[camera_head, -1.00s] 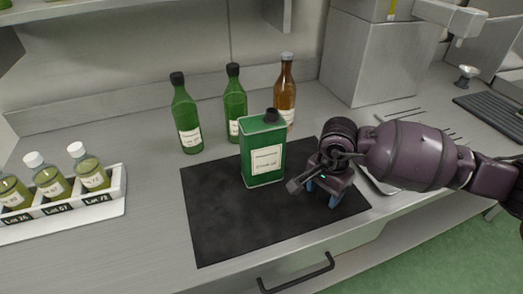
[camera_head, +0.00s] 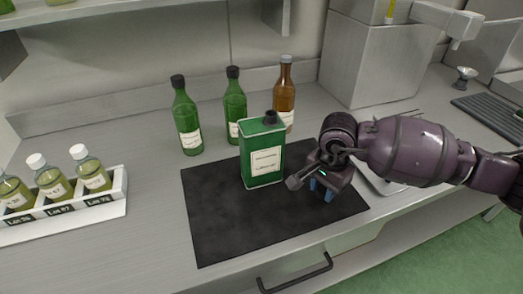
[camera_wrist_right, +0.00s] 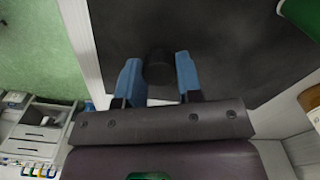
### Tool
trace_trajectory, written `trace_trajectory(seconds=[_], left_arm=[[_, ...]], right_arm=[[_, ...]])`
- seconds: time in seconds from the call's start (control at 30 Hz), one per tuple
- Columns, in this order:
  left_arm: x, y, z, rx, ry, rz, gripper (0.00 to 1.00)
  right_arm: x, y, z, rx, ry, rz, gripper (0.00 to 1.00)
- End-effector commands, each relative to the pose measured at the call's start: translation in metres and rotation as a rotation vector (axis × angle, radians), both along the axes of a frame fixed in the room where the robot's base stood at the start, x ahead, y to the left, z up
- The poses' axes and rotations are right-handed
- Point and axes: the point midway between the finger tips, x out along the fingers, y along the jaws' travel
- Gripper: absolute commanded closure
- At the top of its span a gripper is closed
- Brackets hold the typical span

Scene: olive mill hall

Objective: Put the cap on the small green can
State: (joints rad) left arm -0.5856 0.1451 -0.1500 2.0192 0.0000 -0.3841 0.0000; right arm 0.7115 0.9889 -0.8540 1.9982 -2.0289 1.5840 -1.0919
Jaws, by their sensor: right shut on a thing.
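The small green can (camera_head: 264,157) stands upright on the black mat (camera_head: 215,225), with a cream label on its front and a dark neck on its top. My right gripper (camera_head: 322,188) is just to the right of the can, low over the mat and apart from the can. In the right wrist view its two blue fingers are shut on a dark round cap (camera_wrist_right: 158,67). In the head view the cap is hidden by the gripper. A green edge of the can (camera_wrist_right: 304,15) shows at the top right of the wrist view. My left gripper is not in view.
Two green bottles (camera_head: 187,120) and a brown bottle (camera_head: 285,95) stand behind the can. A white rack (camera_head: 112,203) with several small labelled bottles is at the left. A steel box (camera_head: 375,60) stands at the back right. The mat's left and front parts are clear.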

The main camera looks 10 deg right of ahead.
Motion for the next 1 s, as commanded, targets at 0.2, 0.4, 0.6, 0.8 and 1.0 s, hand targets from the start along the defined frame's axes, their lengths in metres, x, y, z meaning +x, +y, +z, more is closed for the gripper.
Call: trace_trajectory(seconds=[0.2, 0.4, 0.6, 0.8, 1.0], left_arm=[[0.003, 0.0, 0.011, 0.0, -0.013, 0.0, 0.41], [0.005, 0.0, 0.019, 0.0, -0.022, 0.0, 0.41], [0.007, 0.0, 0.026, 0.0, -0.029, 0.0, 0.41], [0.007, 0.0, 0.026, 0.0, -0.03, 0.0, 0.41], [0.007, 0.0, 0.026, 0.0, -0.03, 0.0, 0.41]], right_arm=[[0.001, 0.0, 0.017, -0.001, -0.004, 0.0, 0.84], [0.0, 0.0, 0.029, -0.001, -0.003, 0.0, 0.84], [0.0, 0.0, 0.041, -0.001, -0.002, 0.0, 0.84], [0.0, 0.0, 0.043, -0.001, 0.001, 0.0, 0.84], [0.0, 0.0, 0.044, -0.001, -0.001, 0.0, 0.84]])
